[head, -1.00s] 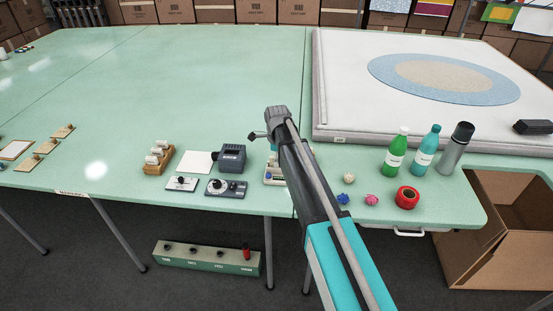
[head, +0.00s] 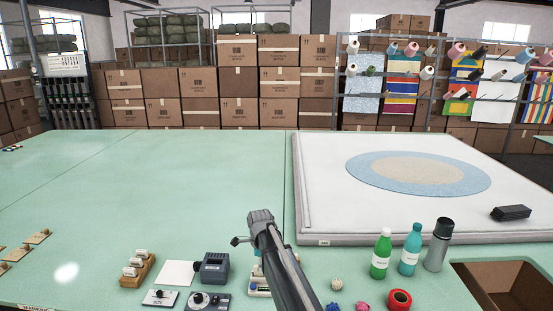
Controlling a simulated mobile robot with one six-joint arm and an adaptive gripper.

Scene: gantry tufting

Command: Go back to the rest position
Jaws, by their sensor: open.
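My arm rises from the lower edge of the head view, over the front of the pale green table (head: 130,190). My gripper (head: 250,236) is at its upper end, just right of a blue-grey box-shaped device (head: 215,267). A small dark part sticks out on the gripper's left side. The rest of the jaws is hidden behind the arm, and I see nothing held.
A green bottle (head: 380,256), a teal bottle (head: 410,252) and a grey flask (head: 438,246) stand right of my arm. A red tape roll (head: 399,300) lies nearer. A white padded board (head: 320,215) fills the back right. The table's left middle is clear.

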